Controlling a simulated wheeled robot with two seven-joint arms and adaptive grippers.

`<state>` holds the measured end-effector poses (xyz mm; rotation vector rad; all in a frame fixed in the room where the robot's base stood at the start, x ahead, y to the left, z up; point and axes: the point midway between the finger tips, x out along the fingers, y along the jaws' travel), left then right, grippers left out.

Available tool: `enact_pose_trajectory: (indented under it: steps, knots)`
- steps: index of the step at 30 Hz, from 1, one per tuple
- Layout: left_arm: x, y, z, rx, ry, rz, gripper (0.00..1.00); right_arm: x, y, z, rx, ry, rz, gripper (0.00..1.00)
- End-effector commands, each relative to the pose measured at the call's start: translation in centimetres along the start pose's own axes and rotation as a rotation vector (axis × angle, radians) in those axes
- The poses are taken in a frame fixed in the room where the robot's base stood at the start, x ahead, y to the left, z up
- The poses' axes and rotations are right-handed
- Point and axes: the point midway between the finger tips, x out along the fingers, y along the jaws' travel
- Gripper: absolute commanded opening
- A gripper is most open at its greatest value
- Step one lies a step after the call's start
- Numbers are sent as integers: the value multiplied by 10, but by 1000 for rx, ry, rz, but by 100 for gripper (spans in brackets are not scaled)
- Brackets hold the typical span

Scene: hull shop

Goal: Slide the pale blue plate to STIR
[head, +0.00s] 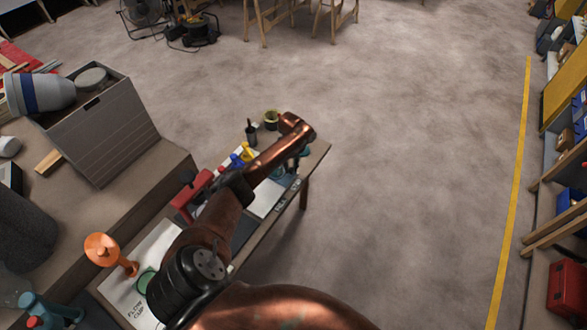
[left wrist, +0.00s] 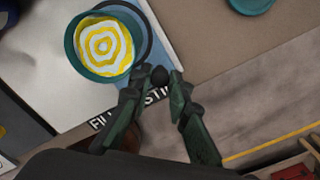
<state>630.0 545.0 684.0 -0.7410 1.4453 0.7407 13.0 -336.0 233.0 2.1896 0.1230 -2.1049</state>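In the left wrist view a pale blue plate (left wrist: 164,30) shows as a strip beside and under a round teal pot (left wrist: 105,48) with yellow and white rings inside; the pot hides much of it. A dark round knob (left wrist: 159,76) lies by the plate's near edge. My left gripper (left wrist: 160,78) has its fingertips on either side of this knob, with small gaps seeming to show. Lettering (left wrist: 102,122), partly covered by a finger, runs along the bench edge; "STI" is readable. In the head view my left gripper (head: 300,155) is mostly hidden behind my copper arm. My right gripper is not in view.
The bench (head: 318,152) also carries yellow and blue items, a dark bottle (head: 251,131), an olive pot (head: 271,119) and a red object (head: 190,196). An orange funnel-like piece (head: 103,249) stands nearer. Open floor (head: 410,150) lies right of the bench.

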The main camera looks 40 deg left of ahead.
Motion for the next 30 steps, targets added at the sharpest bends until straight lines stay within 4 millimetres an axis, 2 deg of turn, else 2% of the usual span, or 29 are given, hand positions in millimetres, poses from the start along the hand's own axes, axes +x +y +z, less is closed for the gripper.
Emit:
enact_pose_trajectory:
  steps: [5,14,17,20,30]
  knots:
    - [-2,-4,3,2,-9,-7,24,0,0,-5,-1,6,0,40]
    - [-2,-3,2,2,-7,-4,24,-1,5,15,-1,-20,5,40]
    - [-6,-3,2,2,-7,-4,24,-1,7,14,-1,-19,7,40]
    - [-19,-3,3,3,-9,-5,24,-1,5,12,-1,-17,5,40]
    - [-88,-3,2,4,-10,-6,24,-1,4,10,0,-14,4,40]
